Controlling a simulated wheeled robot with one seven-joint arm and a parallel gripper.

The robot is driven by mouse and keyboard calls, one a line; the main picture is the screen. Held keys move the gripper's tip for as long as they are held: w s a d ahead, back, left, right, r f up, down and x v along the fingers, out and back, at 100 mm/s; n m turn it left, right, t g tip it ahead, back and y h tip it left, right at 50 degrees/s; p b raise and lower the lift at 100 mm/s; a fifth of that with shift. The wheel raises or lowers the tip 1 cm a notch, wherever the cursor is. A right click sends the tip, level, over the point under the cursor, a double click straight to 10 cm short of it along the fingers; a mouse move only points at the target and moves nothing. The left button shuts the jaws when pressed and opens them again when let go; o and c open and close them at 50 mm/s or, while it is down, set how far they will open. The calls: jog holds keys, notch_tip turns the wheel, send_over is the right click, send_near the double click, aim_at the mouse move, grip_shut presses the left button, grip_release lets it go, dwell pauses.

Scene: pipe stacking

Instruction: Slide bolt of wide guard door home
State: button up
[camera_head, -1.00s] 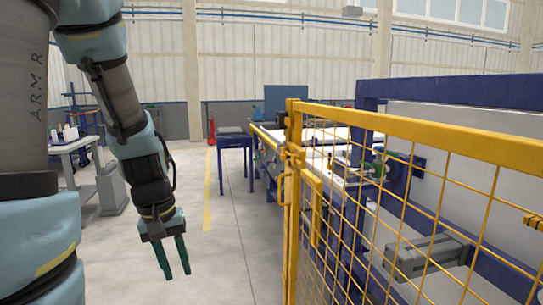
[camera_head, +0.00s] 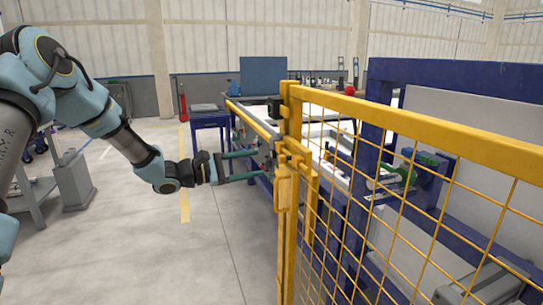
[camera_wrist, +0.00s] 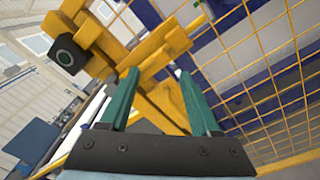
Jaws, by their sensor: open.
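The wide guard door (camera_head: 430,140) is a yellow frame with wire mesh, running from the centre to the right in the head view. Its yellow latch hardware (camera_head: 287,190) sits on the near end post. My gripper (camera_head: 265,162) is open, with two green fingers pointing right at the latch height, close beside the post. In the wrist view, my gripper (camera_wrist: 158,74) has yellow latch blocks (camera_wrist: 155,52) just beyond and partly between its fingertips. A small grey metal end shows by the right fingertip. I cannot tell which part is the bolt, or whether a finger touches it.
A black box with a round button (camera_wrist: 66,54) is on the yellow post in the wrist view. Blue machine framing (camera_head: 375,120) stands behind the mesh. A blue table (camera_head: 209,121) is further back.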

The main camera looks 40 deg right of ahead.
aim_at(279, 160)
jog(key=p+x, duration=0.3)
jog(key=x, duration=0.6)
jog(key=shift+s+f, duration=0.1)
grip_shut()
dwell(1.2)
